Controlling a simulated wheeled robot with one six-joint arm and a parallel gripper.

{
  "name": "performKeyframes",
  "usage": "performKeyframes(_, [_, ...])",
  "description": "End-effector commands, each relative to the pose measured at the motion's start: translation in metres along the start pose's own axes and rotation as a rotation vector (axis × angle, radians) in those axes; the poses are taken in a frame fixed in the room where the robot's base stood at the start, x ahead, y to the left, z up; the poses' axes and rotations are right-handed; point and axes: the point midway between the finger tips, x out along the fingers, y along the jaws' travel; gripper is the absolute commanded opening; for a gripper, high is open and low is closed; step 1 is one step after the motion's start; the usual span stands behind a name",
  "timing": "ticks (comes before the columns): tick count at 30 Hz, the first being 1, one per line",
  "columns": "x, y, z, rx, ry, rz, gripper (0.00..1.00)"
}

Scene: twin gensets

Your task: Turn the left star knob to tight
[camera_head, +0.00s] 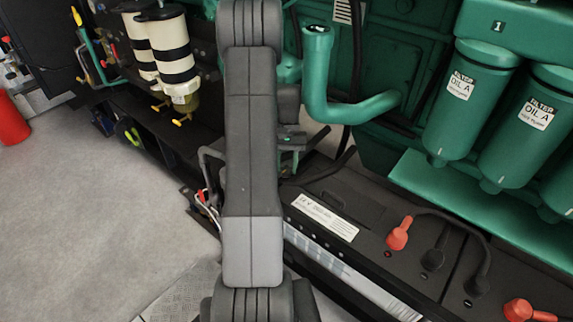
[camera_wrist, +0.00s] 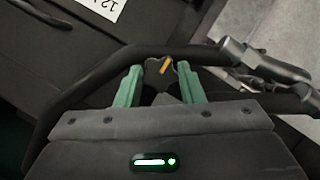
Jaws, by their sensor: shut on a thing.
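The star knob (camera_wrist: 156,74) is dark with an orange mark (camera_wrist: 166,65) on it, and sits between the green fingertips in the wrist view. My gripper (camera_wrist: 160,80) is shut on this knob, one finger on each side. The knob's lower part is hidden by the gripper body. In the head view my arm covers the middle of the picture, and the knob cannot be made out there. Only a small part of my gripper (camera_head: 291,139) shows right of the arm.
A black bar (camera_wrist: 82,82) bends close around the fingers in the wrist view. A metal clamp and cable (camera_wrist: 262,70) lie to the right. In the head view, batteries with red terminal caps (camera_head: 399,234) are at lower right, green oil filters (camera_head: 462,105) at upper right. Open floor (camera_head: 80,220) lies left.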

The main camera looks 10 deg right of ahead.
Motion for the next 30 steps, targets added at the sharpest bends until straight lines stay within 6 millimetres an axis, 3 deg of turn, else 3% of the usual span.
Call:
performKeyframes(1, [0.000,0.000,0.000,0.002,0.001,0.000,0.12])
performKeyframes(2, [0.000,0.000,0.000,0.001,0.001,0.000,0.41])
performKeyframes(4, [0.000,0.000,0.000,0.001,0.001,0.000,0.55])
performKeyframes(5, [0.000,0.000,0.000,0.001,0.001,0.000,0.57])
performKeyframes(13, [-0.001,0.000,0.000,0.000,0.001,0.000,0.57])
performKeyframes(17, [-0.011,0.000,-0.001,0.000,0.004,0.000,0.57])
performKeyframes(30, [-0.104,0.000,-0.001,0.000,0.004,0.000,0.57])
